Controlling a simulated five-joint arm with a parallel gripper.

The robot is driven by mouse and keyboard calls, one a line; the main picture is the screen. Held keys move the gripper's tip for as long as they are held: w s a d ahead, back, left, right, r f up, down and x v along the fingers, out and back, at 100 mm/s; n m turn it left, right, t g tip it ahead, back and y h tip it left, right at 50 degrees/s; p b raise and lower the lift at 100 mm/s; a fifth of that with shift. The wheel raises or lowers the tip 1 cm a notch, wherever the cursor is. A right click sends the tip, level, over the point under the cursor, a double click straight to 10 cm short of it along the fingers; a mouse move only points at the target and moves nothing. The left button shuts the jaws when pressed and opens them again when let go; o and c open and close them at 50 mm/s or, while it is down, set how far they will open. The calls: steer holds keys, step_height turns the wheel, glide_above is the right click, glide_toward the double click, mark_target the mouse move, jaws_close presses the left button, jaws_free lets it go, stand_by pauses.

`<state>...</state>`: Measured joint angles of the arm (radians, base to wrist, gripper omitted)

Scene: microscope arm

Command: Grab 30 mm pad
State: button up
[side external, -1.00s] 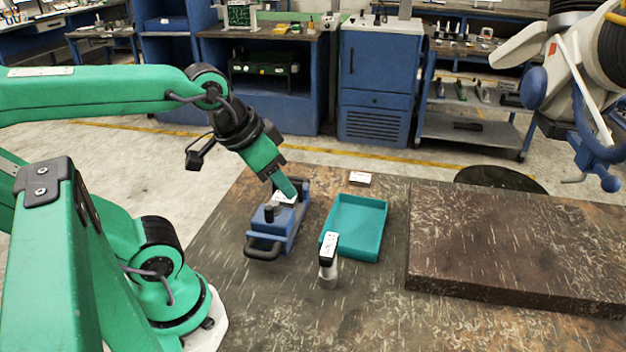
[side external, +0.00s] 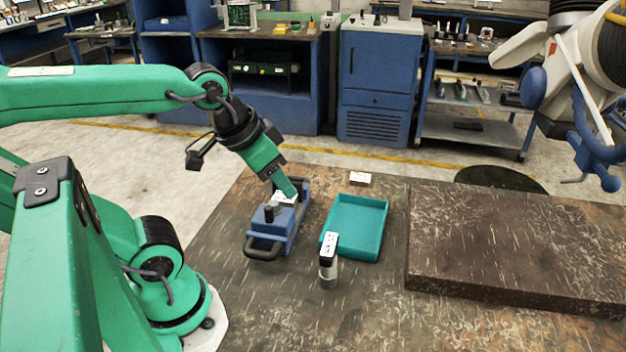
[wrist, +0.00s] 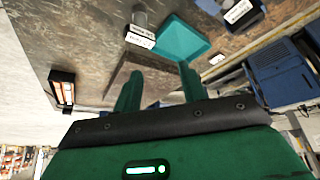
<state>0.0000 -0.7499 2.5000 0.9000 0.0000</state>
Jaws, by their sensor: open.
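My gripper (side external: 291,191) is over the far end of a blue handled fixture (side external: 265,242); a white-labelled piece (side external: 283,199) shows beside its tip. In the wrist view its two green fingers (wrist: 160,88) are apart with nothing between them. A small grey piece with a white label on its dark top (side external: 328,262) stands in front of the teal tray (side external: 382,225); in the wrist view its label (wrist: 140,39) faces me. Another labelled dark piece (wrist: 240,13) is at upper right there. I cannot read the labels, so which one is the 30 mm pad is unclear.
A small white block (side external: 360,179) lies behind the tray. A thick dark slab (side external: 510,245) covers the right of the table. A white and blue apparatus (side external: 580,80) hangs at the upper right. The front of the table (side external: 375,310) is clear.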

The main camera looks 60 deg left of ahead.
steer(key=o, duration=0.9)
steer(key=shift+c, duration=0.2)
steer(key=n+g, duration=0.6)
steer(key=n, duration=0.3)
glide_above(284, 197)
step_height(284, 197, down, 13)
steer(key=shift+d+f, duration=0.1)
steer(key=shift+a+f, duration=0.25)
steer(key=shift+w+d+f, duration=0.1)
steer(key=shift+f, duration=3.75)
steer(key=shift+c, duration=0.4)
